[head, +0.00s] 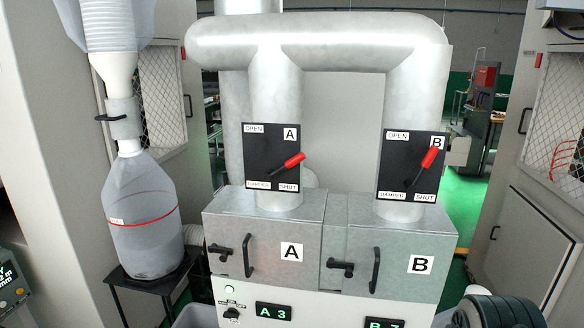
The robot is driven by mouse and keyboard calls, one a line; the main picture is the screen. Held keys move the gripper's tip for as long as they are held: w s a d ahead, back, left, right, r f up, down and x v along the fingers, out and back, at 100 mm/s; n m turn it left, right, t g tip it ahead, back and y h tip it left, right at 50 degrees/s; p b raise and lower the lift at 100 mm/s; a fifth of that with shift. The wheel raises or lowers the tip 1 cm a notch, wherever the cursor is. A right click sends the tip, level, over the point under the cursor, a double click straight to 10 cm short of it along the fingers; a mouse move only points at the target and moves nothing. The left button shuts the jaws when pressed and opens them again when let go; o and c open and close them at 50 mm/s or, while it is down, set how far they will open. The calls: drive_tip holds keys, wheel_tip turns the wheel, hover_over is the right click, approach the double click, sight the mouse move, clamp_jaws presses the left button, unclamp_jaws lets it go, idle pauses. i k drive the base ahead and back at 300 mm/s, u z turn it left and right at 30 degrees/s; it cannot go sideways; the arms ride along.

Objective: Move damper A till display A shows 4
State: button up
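Damper A is a black plate (262,150) on the left vertical duct, marked A, with OPEN at its top left and SHUT at its lower right. Its red-handled lever (289,163) points right and slightly up. Display A (273,311), low on the cabinet front, reads A 3. Damper B's plate (395,160) is on the right duct, and its red lever (431,158) points more steeply up and right. Display B (384,323) is cut by the bottom edge and seems to read B 7. My gripper is not in view.
Metal boxes A (270,265) and B (397,275) with black handles stand below the dampers. A dark ribbed round part (497,312) shows at the bottom right. The space before the dampers looks clear.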

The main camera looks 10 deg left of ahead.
sight(269, 175)
drive_tip(key=u, duration=1.4)
drive_tip(key=i, duration=0.45)
drive_tip(key=z, duration=1.35)
